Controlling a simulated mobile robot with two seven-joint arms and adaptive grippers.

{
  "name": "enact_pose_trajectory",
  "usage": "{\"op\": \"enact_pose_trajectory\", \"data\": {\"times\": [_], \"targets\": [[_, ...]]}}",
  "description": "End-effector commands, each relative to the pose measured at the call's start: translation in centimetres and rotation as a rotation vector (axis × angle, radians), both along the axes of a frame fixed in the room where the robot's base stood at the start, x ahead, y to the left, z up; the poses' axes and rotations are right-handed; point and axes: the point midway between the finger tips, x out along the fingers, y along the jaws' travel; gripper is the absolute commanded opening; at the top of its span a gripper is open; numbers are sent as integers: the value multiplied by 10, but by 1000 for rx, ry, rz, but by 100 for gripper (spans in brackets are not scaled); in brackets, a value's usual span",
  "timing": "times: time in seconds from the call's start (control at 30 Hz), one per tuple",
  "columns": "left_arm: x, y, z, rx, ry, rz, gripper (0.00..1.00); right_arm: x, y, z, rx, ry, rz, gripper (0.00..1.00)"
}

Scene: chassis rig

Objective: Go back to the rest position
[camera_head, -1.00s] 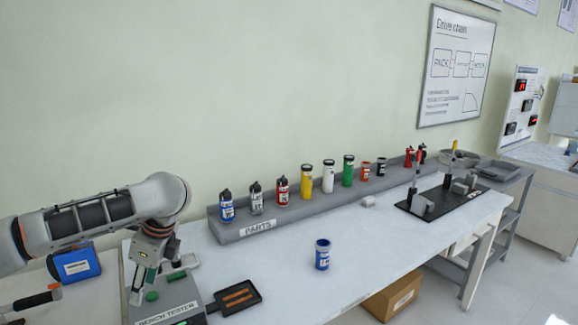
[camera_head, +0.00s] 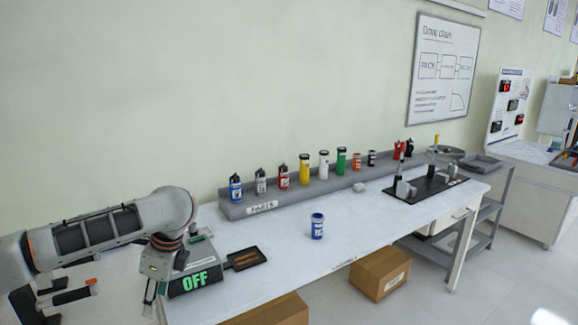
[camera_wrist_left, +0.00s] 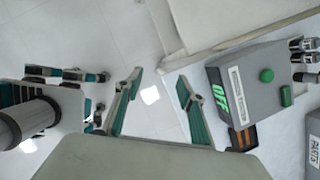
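My left gripper (camera_head: 153,297) hangs at the lower left of the head view, just left of the bench tester (camera_head: 194,276), apart from it. In the left wrist view, the two teal-lined fingers of my left gripper (camera_wrist_left: 158,92) are spread with nothing between them, over pale floor. The bench tester (camera_wrist_left: 236,88) is grey with green buttons, and its display reads OFF in green.
A blue canister (camera_head: 317,226) stands alone on the white table (camera_head: 360,215). A grey parts rack (camera_head: 240,211) behind it holds several bottles. A dark tray (camera_head: 246,259) lies beside the tester. Cardboard boxes (camera_head: 380,272) sit below the table. Floor is free at the right.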

Motion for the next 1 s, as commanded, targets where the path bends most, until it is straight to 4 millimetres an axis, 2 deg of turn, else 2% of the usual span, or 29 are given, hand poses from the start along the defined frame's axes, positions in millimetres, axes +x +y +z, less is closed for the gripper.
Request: {"op": "enact_pose_trajectory", "data": {"times": [0.03,0.27,0.5,0.7,0.83,1.0], "targets": [[-4,-12,-15,-29,1,4,39,0,1,0,2,0,-1,50],[-20,-74,-79,-190,-23,41,39,10,1,6,6,-17,-7,50],[-50,-164,-154,-460,-65,144,39,4,2,3,9,-6,-9,50],[-74,-226,-196,-694,-119,281,39,3,3,2,9,-5,-8,50],[-86,-253,-216,-832,-165,392,39,3,3,2,8,-4,-7,50],[-99,-267,-237,-980,-250,552,39,2,1,1,3,-4,-2,50]]}}
